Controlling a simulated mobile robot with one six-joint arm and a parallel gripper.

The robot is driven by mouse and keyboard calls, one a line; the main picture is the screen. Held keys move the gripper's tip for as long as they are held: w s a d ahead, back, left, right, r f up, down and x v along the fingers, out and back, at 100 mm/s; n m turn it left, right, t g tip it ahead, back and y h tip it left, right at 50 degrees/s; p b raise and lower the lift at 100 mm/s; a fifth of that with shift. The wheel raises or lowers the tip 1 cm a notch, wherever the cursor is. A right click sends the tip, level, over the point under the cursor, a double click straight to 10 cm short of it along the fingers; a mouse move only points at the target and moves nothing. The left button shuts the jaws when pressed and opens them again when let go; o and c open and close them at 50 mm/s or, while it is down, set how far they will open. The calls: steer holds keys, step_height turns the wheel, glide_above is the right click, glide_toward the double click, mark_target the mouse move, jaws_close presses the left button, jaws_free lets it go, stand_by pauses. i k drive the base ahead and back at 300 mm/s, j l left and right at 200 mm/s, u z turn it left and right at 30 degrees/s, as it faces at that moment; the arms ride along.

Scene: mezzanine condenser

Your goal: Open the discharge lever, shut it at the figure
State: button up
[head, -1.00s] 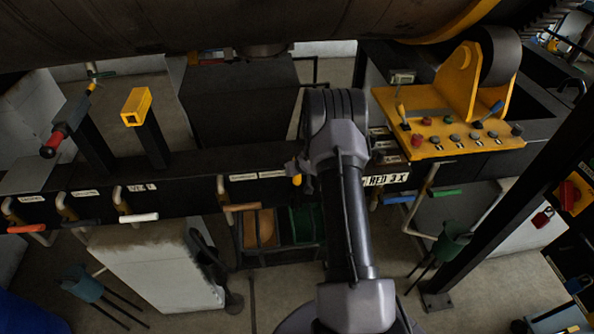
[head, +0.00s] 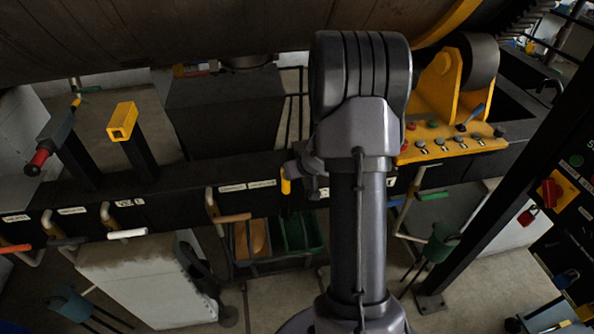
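Several levers hang along the front of the black beam (head: 160,192). They have an orange-red handle (head: 15,248), a dark handle (head: 68,241), a white handle (head: 127,234), a tan handle (head: 233,218) and a green handle (head: 433,196). Small white labels sit above some of them, too small to read, so I cannot tell which is the discharge lever. A red-gripped lever (head: 38,161) stands tilted at the far left. My arm rises through the middle and hides part of the beam. My gripper is not clearly visible behind it. A small yellow piece (head: 285,181) shows beside my arm.
A large drum (head: 170,35) spans the top. A yellow control panel (head: 460,146) with buttons is at right, partly behind my arm. A yellow-topped post (head: 122,121) stands at left. A dark upright (head: 490,215) and a red padlock (head: 528,216) are at right. Bins (head: 300,232) sit below.

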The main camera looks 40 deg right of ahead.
mark_target(285, 184)
steer(key=i+l+z, duration=0.1)
steer(key=z, duration=0.25)
steer(key=i+l+z, duration=0.1)
steer(key=z, duration=0.25)
steer(key=i+z, duration=0.35)
steer(key=k, duration=0.05)
